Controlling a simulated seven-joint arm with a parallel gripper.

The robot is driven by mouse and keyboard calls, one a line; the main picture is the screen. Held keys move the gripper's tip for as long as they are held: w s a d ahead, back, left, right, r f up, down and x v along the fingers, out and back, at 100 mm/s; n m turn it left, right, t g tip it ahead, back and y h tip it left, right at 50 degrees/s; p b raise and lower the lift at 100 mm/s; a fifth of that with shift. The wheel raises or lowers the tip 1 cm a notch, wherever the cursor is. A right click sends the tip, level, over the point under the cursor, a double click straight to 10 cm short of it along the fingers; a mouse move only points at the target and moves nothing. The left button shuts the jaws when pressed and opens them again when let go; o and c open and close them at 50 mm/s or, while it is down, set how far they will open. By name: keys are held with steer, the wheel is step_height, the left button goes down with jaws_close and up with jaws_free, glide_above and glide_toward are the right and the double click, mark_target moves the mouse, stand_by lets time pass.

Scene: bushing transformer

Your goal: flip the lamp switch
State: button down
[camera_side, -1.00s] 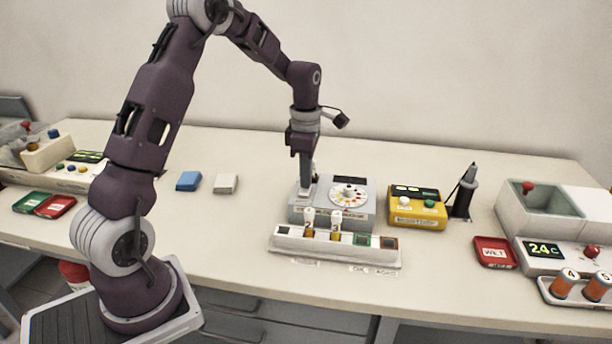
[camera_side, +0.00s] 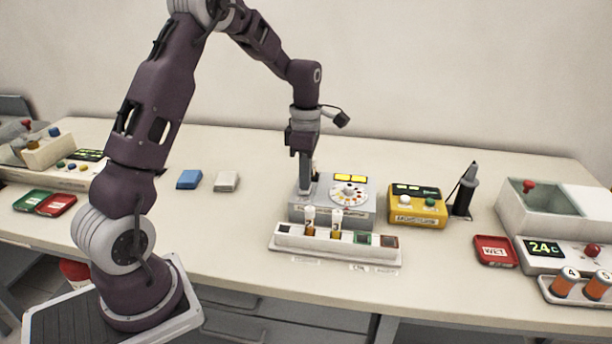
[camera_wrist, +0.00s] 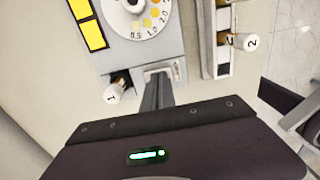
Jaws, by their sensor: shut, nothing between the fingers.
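The grey box (camera_side: 362,212) with a round colour dial (camera_side: 348,192) stands mid-table. Its two-part display (camera_side: 350,178) glows yellow, and the lit panels also show in the wrist view (camera_wrist: 88,22). My gripper (camera_side: 305,188) is shut and empty, pointing down at the left end of the box. In the wrist view its fingertips (camera_wrist: 157,82) are at a pale framed plate (camera_wrist: 160,70) on the box top, probably the lamp switch. The fingers hide most of it, so I cannot tell the lever's position or whether they touch it.
A vial marked 1 (camera_wrist: 115,90) stands in the box close beside my fingers. A white rack (camera_side: 285,240) with two vials is in front. A yellow device (camera_side: 418,206) and a dark pen-like tool in a holder (camera_side: 463,195) stand right.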

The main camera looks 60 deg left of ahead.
steer(key=shift+r, duration=0.1)
step_height(320, 180, up, 14)
steer(key=w+a, duration=0.1)
steer(key=shift+w+a, duration=0.2)
steer(key=shift+d, duration=0.1)
stand_by(0.4)
